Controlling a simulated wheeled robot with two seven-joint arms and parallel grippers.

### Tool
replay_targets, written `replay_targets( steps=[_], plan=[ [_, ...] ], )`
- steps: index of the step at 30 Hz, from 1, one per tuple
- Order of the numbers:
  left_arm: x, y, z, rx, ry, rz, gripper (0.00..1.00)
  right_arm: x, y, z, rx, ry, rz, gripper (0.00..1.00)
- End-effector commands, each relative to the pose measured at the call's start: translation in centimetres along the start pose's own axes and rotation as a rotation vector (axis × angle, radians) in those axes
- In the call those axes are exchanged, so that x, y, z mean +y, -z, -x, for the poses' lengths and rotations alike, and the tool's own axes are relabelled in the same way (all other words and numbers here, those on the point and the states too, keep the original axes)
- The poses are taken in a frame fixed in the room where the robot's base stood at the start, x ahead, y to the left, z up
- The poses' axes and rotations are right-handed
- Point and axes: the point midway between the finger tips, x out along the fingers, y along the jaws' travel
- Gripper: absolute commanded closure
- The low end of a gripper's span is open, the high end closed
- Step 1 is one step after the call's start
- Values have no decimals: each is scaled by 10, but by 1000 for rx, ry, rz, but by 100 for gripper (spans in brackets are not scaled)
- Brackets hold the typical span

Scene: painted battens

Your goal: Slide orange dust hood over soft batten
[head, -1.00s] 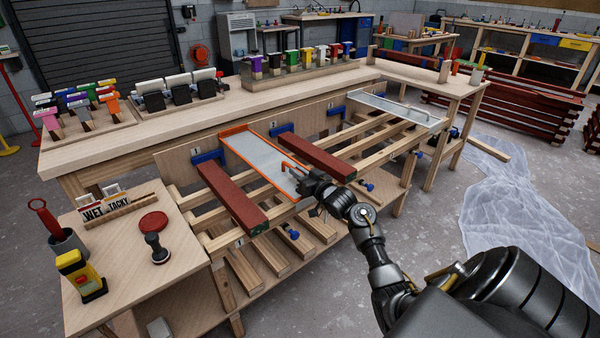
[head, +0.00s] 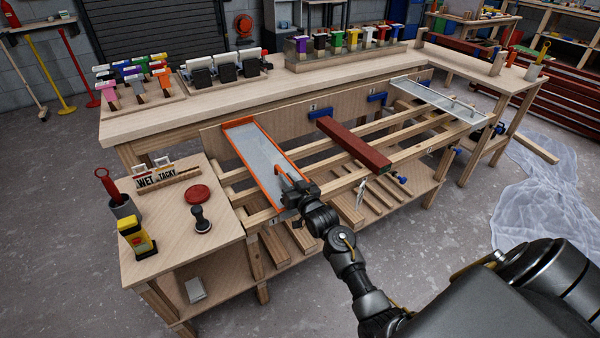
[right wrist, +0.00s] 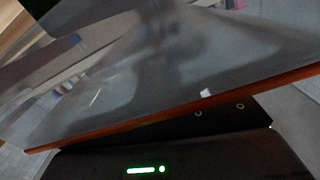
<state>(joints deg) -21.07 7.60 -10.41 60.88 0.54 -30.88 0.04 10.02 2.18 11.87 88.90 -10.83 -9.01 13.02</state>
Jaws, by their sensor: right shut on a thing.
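The orange dust hood (head: 232,128), an orange frame around a see-through grey panel, lies lengthwise across the rails at the left bay of the rack. My right gripper (head: 298,190) is shut on its handle at the near end. The hood's panel (right wrist: 190,75) and orange edge fill much of the right wrist view, where the fingers do not show. No batten shows clearly under the hood; the dark red one seen there earlier is hidden. Another dark red batten (head: 352,144) lies uncovered to the right. My left gripper is not in view.
A second, grey-framed hood (head: 432,97) covers the right end of the rack. A side table at left holds WET and TACKY signs (head: 160,178), a red disc (head: 197,194), a stamp (head: 202,220) and a yellow tool (head: 136,238). Loose battens lie on the shelf below.

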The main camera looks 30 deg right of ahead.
Motion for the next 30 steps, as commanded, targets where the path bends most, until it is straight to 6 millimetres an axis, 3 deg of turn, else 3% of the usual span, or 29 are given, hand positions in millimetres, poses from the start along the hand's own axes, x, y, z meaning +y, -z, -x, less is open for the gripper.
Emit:
replay_targets(
  steps=[14, 15, 19, 30],
  plan=[
    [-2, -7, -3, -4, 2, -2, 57, -12, -4, 0, -3, 7, -3, 100],
    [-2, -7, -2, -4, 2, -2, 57, -13, -4, 0, -3, 7, -3, 84],
    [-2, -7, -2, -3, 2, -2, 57, -12, -4, 0, -3, 7, -3, 67],
    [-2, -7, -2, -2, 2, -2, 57, -8, -3, 9, -1, -1, -1, 66]
  ],
)
